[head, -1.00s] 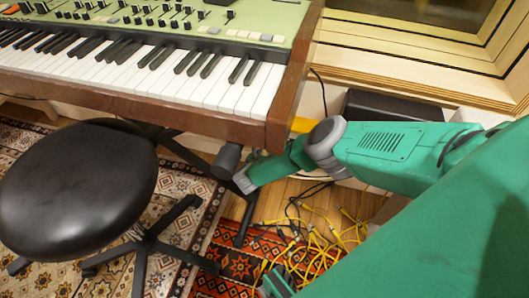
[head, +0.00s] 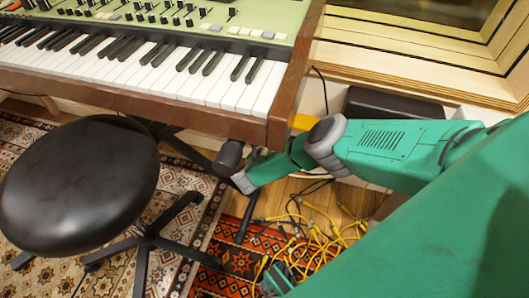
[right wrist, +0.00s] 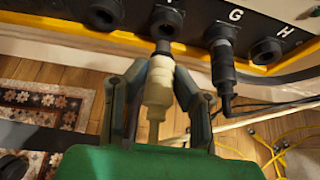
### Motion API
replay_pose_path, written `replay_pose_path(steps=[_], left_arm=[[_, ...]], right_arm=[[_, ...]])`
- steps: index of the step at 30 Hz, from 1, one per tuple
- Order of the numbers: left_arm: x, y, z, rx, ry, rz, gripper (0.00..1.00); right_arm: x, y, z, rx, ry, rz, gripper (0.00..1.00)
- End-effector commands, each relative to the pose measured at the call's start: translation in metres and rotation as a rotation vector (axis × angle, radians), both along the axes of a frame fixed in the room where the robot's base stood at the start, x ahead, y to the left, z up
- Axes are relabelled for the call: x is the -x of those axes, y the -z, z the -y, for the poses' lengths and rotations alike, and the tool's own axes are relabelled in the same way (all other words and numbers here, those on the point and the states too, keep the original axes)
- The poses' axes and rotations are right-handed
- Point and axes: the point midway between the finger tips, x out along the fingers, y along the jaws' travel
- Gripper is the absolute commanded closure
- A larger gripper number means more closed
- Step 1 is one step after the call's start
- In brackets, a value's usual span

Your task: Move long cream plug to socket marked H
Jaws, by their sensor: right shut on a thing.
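In the right wrist view, my right gripper (right wrist: 158,88) is shut on the cream plug (right wrist: 157,82), one finger on each side. The plug's dark front end points up at a black socket (right wrist: 166,20) left of G, whose label is cut off. The tip meets that socket's mouth; I cannot tell how deep it sits. The socket marked H (right wrist: 266,50) is to the right and looks empty. A black plug (right wrist: 222,62) sits in the socket marked G. In the head view, my right arm reaches down beside the keyboard, and its fingers are not clear.
The sockets are on a black panel with a yellow edge (right wrist: 120,36). A dark cable runs from the G plug. Yellow cables (head: 325,235) lie tangled on the wood floor. A keyboard (head: 150,75) and a black stool (head: 78,185) stand at the left.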

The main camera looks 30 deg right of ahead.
Motion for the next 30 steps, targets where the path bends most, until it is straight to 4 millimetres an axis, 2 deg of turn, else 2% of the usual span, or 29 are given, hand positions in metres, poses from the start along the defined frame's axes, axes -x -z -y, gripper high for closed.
replay_pose_path(steps=[16,25,30], left_arm=[[0.000,-0.008,0.000,0.000,0.000,0.000,0.60],[0.000,-0.008,0.000,0.000,0.000,0.000,0.60],[0.000,-0.006,0.000,0.000,0.000,0.000,0.60]], right_arm=[[0.017,0.000,-0.020,0.000,0.000,-0.001,1.00],[0.018,0.000,-0.020,0.001,0.000,-0.001,1.00],[0.024,0.001,-0.011,0.002,-0.008,0.005,1.00]])
